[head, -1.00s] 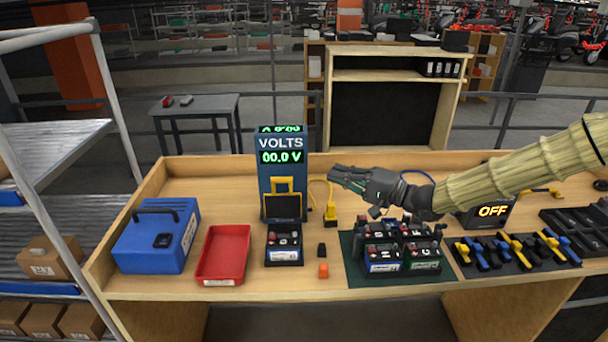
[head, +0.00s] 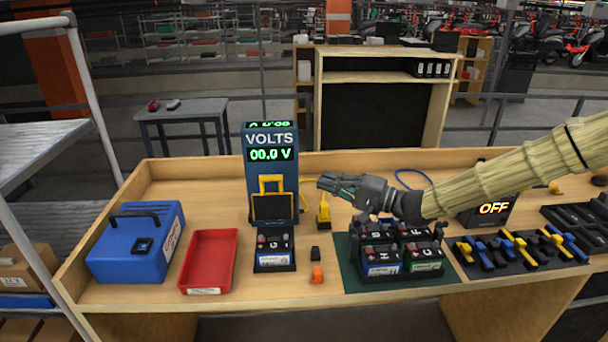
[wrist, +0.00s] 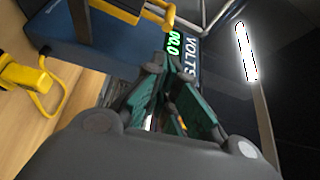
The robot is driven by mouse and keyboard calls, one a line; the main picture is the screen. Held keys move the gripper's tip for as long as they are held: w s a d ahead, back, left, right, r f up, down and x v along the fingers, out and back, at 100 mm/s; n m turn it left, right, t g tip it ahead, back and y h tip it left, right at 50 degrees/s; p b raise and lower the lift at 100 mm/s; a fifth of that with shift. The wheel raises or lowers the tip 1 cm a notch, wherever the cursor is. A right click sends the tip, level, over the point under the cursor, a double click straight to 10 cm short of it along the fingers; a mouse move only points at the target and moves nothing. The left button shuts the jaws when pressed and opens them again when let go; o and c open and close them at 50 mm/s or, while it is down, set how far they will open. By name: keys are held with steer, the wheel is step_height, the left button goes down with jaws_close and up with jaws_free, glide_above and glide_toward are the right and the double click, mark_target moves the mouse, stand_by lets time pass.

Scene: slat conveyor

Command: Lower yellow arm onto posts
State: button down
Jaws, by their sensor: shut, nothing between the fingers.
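The yellow arm (head: 271,184) is a raised U-shaped handle with a dark plate on the front of the blue VOLTS tester (head: 270,146), which reads 00.0 V. It also shows at the top of the wrist view (wrist: 162,14). Below it a battery (head: 274,248) marked G sits with its posts uncovered by the arm. My gripper (head: 324,184) is shut and empty, to the right of the yellow arm and apart from it. In the wrist view its green-lined fingers (wrist: 170,80) meet in front of the tester's display.
A yellow plug-like piece (head: 323,217) on a cord stands right of the tester. A red tray (head: 209,262) and blue case (head: 138,244) lie left. Several batteries (head: 384,262) stand on a green mat beneath my forearm. Small black and orange (head: 317,275) pieces lie in front.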

steer(key=p+x, duration=0.3)
steer(key=x, duration=0.6)
steer(key=shift+w+a, duration=0.2)
steer(key=shift+a, duration=0.15)
steer(key=shift+s+f, duration=0.1)
